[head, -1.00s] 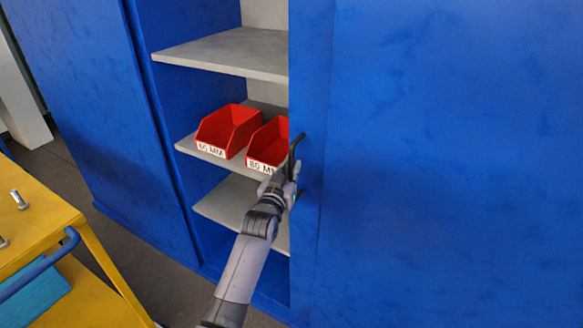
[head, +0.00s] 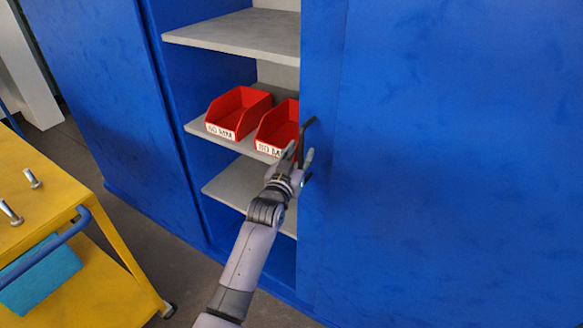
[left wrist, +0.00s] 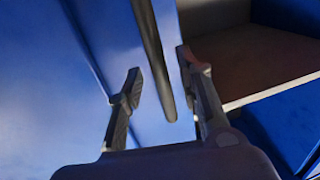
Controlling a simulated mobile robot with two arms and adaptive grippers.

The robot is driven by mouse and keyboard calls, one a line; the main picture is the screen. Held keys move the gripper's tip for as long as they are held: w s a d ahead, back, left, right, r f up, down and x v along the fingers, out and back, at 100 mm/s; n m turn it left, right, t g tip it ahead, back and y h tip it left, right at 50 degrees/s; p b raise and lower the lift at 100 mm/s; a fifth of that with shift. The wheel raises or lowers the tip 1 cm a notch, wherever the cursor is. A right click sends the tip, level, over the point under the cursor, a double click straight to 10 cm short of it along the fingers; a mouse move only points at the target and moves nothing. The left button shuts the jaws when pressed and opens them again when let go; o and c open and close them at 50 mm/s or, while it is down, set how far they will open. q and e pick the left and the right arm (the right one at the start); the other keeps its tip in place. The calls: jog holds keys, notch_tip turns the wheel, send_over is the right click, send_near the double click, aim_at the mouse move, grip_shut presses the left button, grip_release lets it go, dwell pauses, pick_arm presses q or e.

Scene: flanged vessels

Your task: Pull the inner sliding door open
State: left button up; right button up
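The blue door panel with the handle (head: 320,80) stands at the right of the open cabinet bay. Its black bar handle (head: 304,135) is near the panel's left edge. My left gripper (head: 298,160) is at the handle's lower part. In the left wrist view the handle (left wrist: 152,50) runs between the two fingers of my left gripper (left wrist: 160,88). The fingers are apart, with a gap on each side of the bar. My right gripper is not in view.
Two red bins (head: 238,112) with white labels sit on a grey shelf (head: 192,128) in the open bay. A wide blue panel (head: 460,150) fills the right. A yellow cart (head: 40,190) with bolts stands at the lower left. Grey floor shows between cart and cabinet.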

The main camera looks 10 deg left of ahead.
pick_arm(q)
jog(key=s+a, duration=0.1)
jog(key=s, duration=0.9)
jog(key=shift+s+a, duration=0.2)
jog(key=shift+a, duration=0.15)
jog(key=s+f+g+b, duration=0.1)
jog(key=s+f+g, duration=0.25)
jog(key=f, duration=1.15)
jog(key=s+f+g, duration=0.3)
jog(key=s+f, duration=0.1)
jog(key=f, duration=1.2)
jog(key=s+a+f+g+y+b, duration=0.1)
jog(key=s+a+f+g, duration=0.1)
jog(key=s+f, duration=0.75)
jog(key=s+a+f+g, duration=0.2)
jog(key=s+f+g, duration=0.1)
jog(key=s+f, duration=0.6)
jog(key=s+a+f+g, duration=0.1)
jog(key=s+f, duration=0.3)
jog(key=s, duration=0.5)
jog(key=s+a+f+g+y, duration=0.1)
jog(key=s+a+f+g, duration=0.1)
jog(key=s+f, duration=0.3)
jog(key=s+a+f+g+b, duration=0.1)
jog(key=s+f, duration=0.4)
jog(key=s, duration=0.9)
jog(key=a+g, duration=0.1)
jog(key=a, duration=0.1)
jog(key=shift+a+m+y, duration=0.3)
jog(key=shift+a+y, duration=0.1)
